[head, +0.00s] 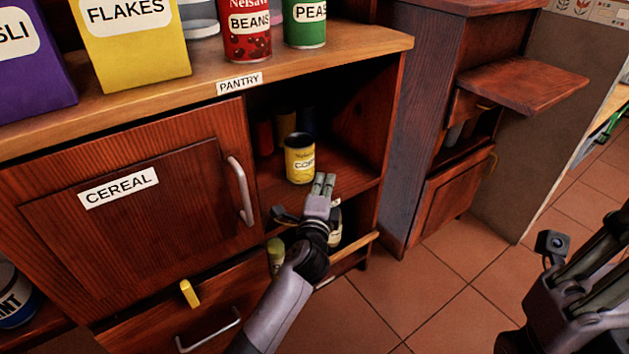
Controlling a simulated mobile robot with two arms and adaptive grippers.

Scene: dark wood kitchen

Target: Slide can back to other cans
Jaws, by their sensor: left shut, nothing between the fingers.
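A yellow can (300,165) with a partly hidden label stands upright on the open pantry shelf, near its front. My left gripper (323,184) is shut and empty, just in front of and a little below right of the can. Whether it touches the can I cannot tell. Behind, in shadow, stand other cans: a red one (263,139), a yellow one (286,124) and a dark blue one (307,122). My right gripper (590,265) is at the lower right, cut off by the picture edge; its fingertips do not show clearly.
The pantry top (350,49) holds a beans can (247,38), a peas can (305,28) and a yellow flakes box (135,50). The cereal door (120,225) is left of the open shelf. Lower items (276,256) sit below. Tiled floor at right is clear.

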